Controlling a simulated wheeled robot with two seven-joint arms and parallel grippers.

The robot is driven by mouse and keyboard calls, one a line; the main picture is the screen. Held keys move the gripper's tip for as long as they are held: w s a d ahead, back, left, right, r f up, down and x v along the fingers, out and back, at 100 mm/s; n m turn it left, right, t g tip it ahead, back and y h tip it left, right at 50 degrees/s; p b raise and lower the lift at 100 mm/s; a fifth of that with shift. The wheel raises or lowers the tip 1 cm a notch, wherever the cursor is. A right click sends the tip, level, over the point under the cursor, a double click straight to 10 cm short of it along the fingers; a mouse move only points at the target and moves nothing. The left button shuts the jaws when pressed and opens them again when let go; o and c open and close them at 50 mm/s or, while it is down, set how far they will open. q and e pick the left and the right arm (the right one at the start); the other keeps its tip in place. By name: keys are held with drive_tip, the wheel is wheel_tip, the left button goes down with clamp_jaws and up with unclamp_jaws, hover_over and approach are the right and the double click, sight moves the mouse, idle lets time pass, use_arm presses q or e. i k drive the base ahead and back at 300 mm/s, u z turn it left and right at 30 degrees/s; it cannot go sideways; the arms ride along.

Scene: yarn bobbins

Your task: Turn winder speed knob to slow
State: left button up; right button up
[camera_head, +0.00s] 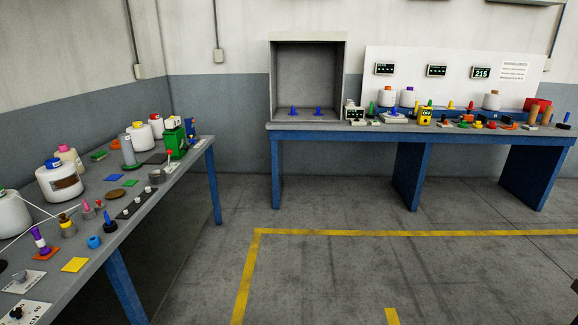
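Neither of my grippers is in view. Two small pale panels lie at the near end of the left bench (193,163). The nearer panel (35,310) carries a black knob (16,313) and some dark print too small to read. The panel behind it (36,275) carries a grey knob (20,277). A dark strip with several pale round knobs (138,200) lies farther along the bench edge. I cannot tell which of these is the winder speed knob, nor its setting.
Large white containers (60,183) line the left bench's wall side. A green machine (176,142) stands near its far end. A long back bench (345,126) holds bobbins, an open grey box (306,80) and small displays. The floor between is clear, with yellow lines (330,233).

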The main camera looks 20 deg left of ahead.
sight(20, 276)
drive_tip(key=u, duration=0.3)
drive_tip(key=i, duration=1.3)
drive_tip(key=u, duration=1.5)
drive_tip(key=i, duration=0.85)
drive_tip(key=u, duration=0.65)
